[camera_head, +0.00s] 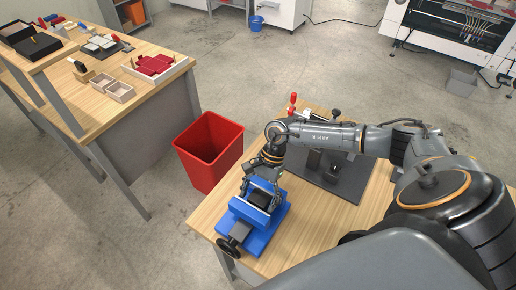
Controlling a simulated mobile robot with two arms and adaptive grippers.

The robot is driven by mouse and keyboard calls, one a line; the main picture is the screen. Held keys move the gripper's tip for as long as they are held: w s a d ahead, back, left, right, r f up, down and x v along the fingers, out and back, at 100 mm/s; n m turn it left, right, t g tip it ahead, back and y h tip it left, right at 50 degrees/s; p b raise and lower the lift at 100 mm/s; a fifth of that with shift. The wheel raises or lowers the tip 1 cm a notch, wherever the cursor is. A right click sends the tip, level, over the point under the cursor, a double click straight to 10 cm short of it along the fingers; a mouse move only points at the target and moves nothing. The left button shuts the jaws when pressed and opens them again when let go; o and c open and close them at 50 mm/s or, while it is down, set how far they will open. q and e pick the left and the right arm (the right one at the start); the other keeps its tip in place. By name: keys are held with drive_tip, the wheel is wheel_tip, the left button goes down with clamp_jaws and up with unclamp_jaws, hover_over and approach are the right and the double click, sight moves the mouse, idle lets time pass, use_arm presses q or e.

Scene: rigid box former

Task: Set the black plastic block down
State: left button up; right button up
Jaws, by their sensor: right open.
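The black plastic block (259,198) sits in the blue vise (243,236) near the left edge of the wooden table, between its blue jaws. My right gripper (262,188) points down at the block from above, with its fingers around or just over it. It is open; whether the fingers touch the block is too small to tell. My left gripper is not in view.
A dark plate with a black fixture (322,180) lies behind my right arm on the same table. A red bin (209,152) stands on the floor to the left. Another wooden bench (100,105) with trays is at the upper left. Bare tabletop (295,232) lies right of the vise.

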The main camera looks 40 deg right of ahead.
sight(259, 196)
drive_tip(key=b+v, duration=0.2)
drive_tip(key=v, duration=0.1)
drive_tip(key=shift+w+d, duration=0.15)
drive_tip(key=shift+d, duration=0.05)
drive_tip(key=b+v, duration=0.3)
drive_tip(key=v, duration=0.4)
drive_tip(key=shift+r+b, duration=0.35)
drive_tip(key=shift+b, duration=0.05)
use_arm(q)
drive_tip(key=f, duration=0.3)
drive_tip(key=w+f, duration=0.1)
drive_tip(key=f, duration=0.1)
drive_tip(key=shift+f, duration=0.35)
use_arm(e)
drive_tip(key=shift+w+d+r, duration=0.1)
drive_tip(key=shift+d+r, duration=0.15)
drive_tip(key=shift+r, duration=0.35)
